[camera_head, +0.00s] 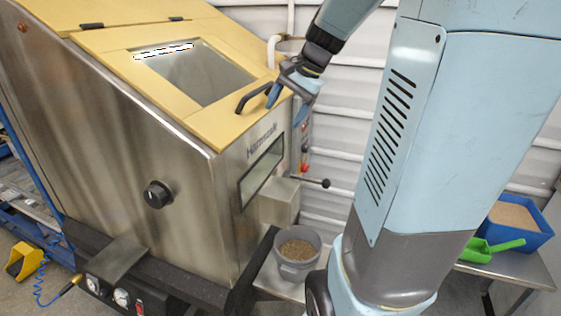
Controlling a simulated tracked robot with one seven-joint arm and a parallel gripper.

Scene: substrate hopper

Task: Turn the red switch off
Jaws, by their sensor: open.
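A narrow grey control panel (297,135) stands upright behind the right edge of the steel hopper. A small red switch (304,168) shows low on it, too small in the picture to read its position. My gripper (287,104) is open and empty, its two blue fingers pointing down. In the picture it is above and slightly left of the red switch, in front of the panel's upper part and apart from the switch. The left finger overlaps the end of the black lid handle (252,96); I cannot tell whether they touch.
The hopper (120,125) has a yellow lid and a black knob (157,194). A black-knobbed lever (325,183) sticks out below the switch. A grey bucket (297,262) stands below. A blue bin (515,222) and green scoop (478,250) are at right.

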